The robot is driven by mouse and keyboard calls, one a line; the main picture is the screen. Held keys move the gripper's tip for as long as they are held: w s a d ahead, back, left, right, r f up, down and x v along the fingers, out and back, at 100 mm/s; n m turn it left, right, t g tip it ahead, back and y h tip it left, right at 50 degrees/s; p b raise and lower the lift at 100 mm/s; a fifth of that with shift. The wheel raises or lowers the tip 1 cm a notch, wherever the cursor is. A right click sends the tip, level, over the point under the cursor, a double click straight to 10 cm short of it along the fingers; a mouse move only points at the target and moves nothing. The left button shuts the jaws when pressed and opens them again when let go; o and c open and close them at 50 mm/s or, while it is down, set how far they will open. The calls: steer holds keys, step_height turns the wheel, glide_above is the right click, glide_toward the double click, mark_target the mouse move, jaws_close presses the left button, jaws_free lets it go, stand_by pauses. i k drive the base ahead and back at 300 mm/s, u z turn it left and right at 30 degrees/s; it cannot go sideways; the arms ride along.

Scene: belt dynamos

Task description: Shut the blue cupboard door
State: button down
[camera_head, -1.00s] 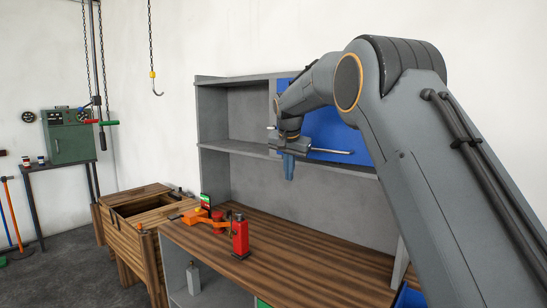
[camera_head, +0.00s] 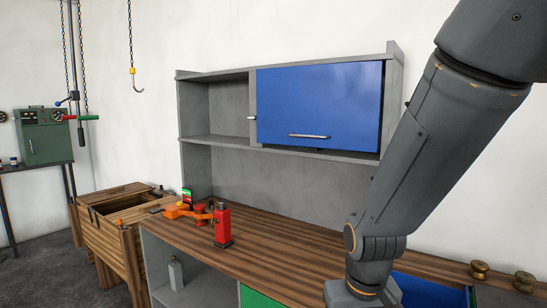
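The blue cupboard door (camera_head: 320,100) covers the right part of the grey wall cupboard (camera_head: 228,77), with a silver bar handle (camera_head: 308,136) near its lower edge. It lies across the cupboard front; dark narrow gaps show along its right and lower edges, and I cannot tell if it is fully flush. A small pale peg (camera_head: 252,118) sticks out at its left edge. My arm comes down on the right, clear of the door in the picture. My gripper is below the bottom edge of the view, so its fingers are hidden.
A red bottle-like tool (camera_head: 222,226) and an orange device (camera_head: 183,211) stand on the wooden worktop (camera_head: 285,250). Green (camera_head: 262,299) and blue (camera_head: 430,291) panels lie below it. Brass spools (camera_head: 479,269) stand right. A wooden crate (camera_head: 110,230) stands left; a hook (camera_head: 138,88) hangs.

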mark_target(333, 106)
steer(key=z, duration=0.05)
steer(key=k, duration=0.3)
steer(key=u, duration=0.75)
steer(key=i, duration=0.8)
steer(key=z, duration=0.5)
